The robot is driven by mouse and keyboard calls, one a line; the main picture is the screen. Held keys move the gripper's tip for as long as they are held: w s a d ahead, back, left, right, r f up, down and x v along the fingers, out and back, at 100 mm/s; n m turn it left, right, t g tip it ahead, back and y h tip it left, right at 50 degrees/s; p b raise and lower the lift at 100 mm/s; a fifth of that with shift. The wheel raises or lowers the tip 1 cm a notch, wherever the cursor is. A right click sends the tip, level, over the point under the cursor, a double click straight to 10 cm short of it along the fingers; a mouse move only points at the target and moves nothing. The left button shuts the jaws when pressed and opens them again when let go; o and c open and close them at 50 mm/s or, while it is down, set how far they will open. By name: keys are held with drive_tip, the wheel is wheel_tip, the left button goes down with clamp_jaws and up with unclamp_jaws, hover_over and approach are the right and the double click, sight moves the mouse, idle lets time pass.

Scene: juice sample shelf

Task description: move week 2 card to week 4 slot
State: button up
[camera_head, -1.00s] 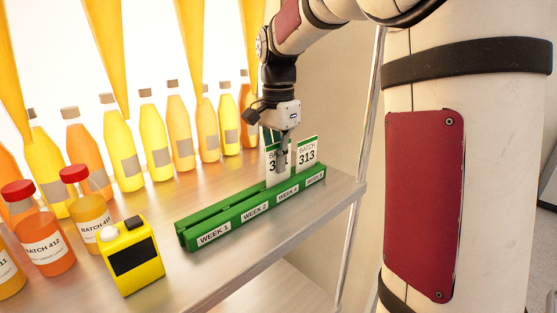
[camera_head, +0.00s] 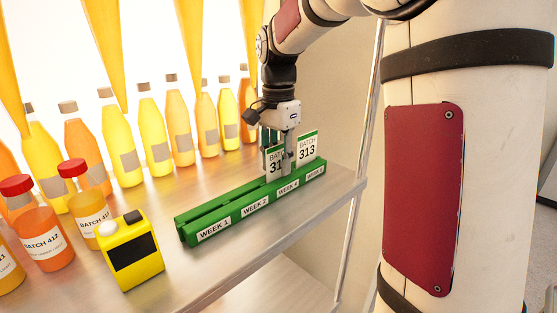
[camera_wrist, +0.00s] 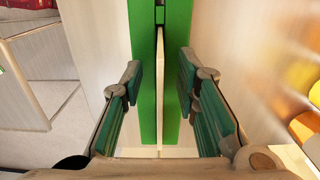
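The green slotted rail (camera_head: 222,217) lies on the shelf, with labels WEEK 1, WEEK 2, WEEK 4 and a last one too small to read surely. A white card with a green top (camera_head: 273,162), its number partly hidden, stands upright in the rail behind the WEEK 4 label. A BATCH 313 card (camera_head: 307,149) stands in the end slot to its right. My gripper (camera_head: 279,155) is low around the WEEK 4 card. In the wrist view, the card shows edge-on (camera_wrist: 160,85) between my gripper's fingers (camera_wrist: 158,88), which are open with a gap on both sides.
A yellow device with a dark screen (camera_head: 133,253) stands left of the rail. Red-capped sample bottles (camera_head: 44,240) stand at the left. A row of juice bottles (camera_head: 154,140) lines the back. The shelf's front edge and a metal post (camera_head: 357,200) are at the right.

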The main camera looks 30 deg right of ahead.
wheel_tip(320, 180, up, 12)
drive_tip(key=s+a+f+n+t, duration=0.2)
drive_tip(key=s+a+n+t, duration=0.1)
drive_tip(key=s+a+n, duration=0.7)
drive_tip(key=s+a+f+n+t, duration=0.2)
drive_tip(key=s+f+n, duration=0.3)
drive_tip(key=s+f, duration=0.3)
drive_tip(key=s+a, duration=0.1)
drive_tip(key=s, duration=0.2)
drive_tip(key=shift+f+n+t, duration=0.15)
drive_tip(key=shift+n+t, duration=0.15)
drive_tip(key=shift+n, duration=0.1)
idle(0.9)
